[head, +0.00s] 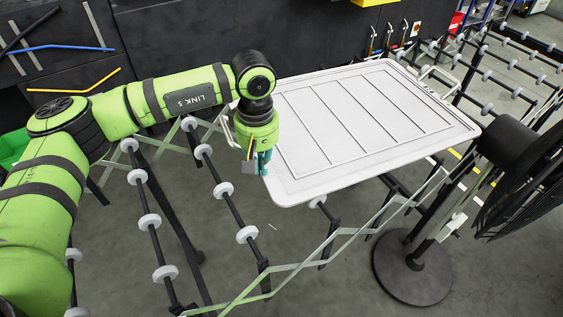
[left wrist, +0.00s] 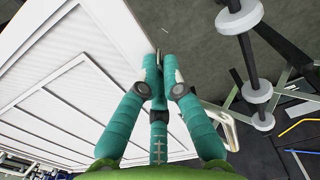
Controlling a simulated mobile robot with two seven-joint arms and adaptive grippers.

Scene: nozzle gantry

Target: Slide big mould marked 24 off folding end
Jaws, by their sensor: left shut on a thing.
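The big mould (head: 370,118) is a large white ribbed panel with rounded corners, lying on the folding roller conveyor (head: 247,234). Small dark marks near its far right corner are too small to read. My left gripper (head: 262,164) is at the mould's left edge, its teal fingers shut on the rim. In the left wrist view the fingers (left wrist: 163,78) meet at the edge of the white mould (left wrist: 75,75), and the exact contact is partly hidden by the fingers. A pale handle (left wrist: 228,130) shows beside them. My right gripper is not in view.
White rollers on dark bars (head: 148,220) stand bare left of the mould. A black fan (head: 510,150) on a round base stands close to the mould's right corner. More roller conveyor (head: 510,75) extends at the back right. Dark cabinets line the back.

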